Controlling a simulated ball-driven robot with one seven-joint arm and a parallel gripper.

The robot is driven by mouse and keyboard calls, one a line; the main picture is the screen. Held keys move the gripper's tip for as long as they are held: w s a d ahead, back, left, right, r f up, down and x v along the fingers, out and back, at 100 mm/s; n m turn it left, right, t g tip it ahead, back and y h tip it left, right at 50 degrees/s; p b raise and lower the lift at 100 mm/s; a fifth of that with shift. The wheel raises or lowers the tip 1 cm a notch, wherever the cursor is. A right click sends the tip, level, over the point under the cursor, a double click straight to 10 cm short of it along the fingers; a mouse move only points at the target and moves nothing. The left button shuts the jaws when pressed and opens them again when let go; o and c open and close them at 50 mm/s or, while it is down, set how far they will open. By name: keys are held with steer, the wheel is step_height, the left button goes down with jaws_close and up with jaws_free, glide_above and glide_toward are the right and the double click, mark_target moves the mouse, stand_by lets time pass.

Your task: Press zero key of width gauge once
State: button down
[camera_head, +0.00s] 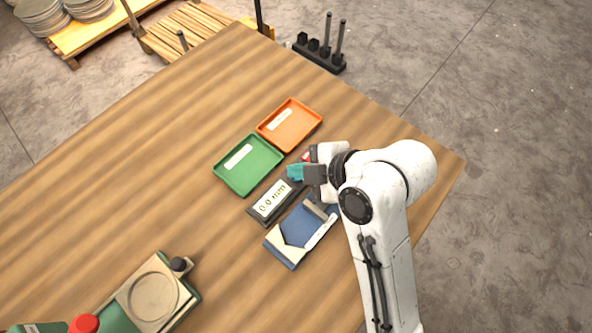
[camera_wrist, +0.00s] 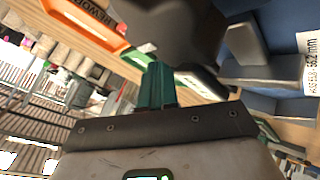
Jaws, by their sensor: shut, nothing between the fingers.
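The width gauge has a dark readout box (camera_head: 253,212) whose pale display (camera_head: 271,200) reads 0.0 mm. Its blue measuring bed (camera_head: 290,236) lies beside the box, towards the lower right; it also shows at the right of the wrist view (camera_wrist: 262,101). My gripper (camera_head: 294,172) has its teal fingertips closed together, over or beside the readout's upper right end. The fingertips (camera_wrist: 157,84) show empty in the wrist view. A small red patch (camera_head: 307,156) shows behind my gripper. I cannot make out the zero key, nor tell whether the fingertips touch anything.
A green tray (camera_head: 222,178) and an orange tray (camera_head: 268,127) lie just beyond the readout. A green fixture with a round ring (camera_head: 152,302) and a red knob (camera_head: 84,323) stands at lower left. The table's left middle is clear. A black rack (camera_head: 319,55) stands past the far edge.

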stand_by(0.4)
steer(key=shift+r+p, duration=0.8)
steer(key=shift+p, duration=0.05)
steer(key=shift+r, duration=0.1)
step_height(320, 180, up, 5)
steer(key=p, duration=0.4)
steer(key=shift+p, duration=0.35)
stand_by(0.4)
